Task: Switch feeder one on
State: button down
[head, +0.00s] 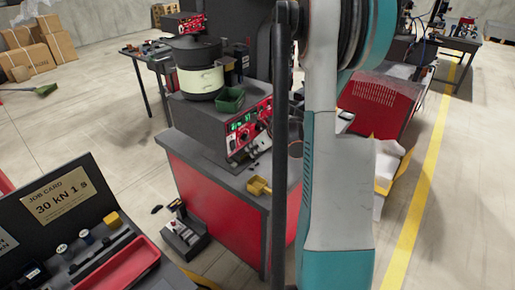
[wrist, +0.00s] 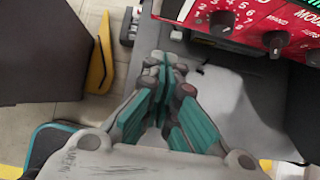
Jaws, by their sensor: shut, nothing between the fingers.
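The bowl feeder (head: 201,80) stands on a red cabinet with a grey top in the head view. Its red control panel (head: 248,126) has green lit displays and dark knobs. In the wrist view part of a red panel (wrist: 258,14) shows at the upper right, with black knobs (wrist: 222,22) and (wrist: 275,42) and partly cut-off lettering. My gripper (wrist: 163,60) is shut and empty, below and left of the knobs and apart from them.
A job card board (head: 59,196) and a red tray (head: 118,268) are at the lower left. A red unit (head: 378,103) stands behind my arm. Open floor lies left.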

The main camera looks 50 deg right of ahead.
aim_at(233, 145)
jog(key=w+f+b, duration=0.1)
jog(key=w+f, duration=0.2)
jog(key=w, duration=0.3)
jog(key=shift+a+f, duration=0.15)
jog(key=shift+a, duration=0.1)
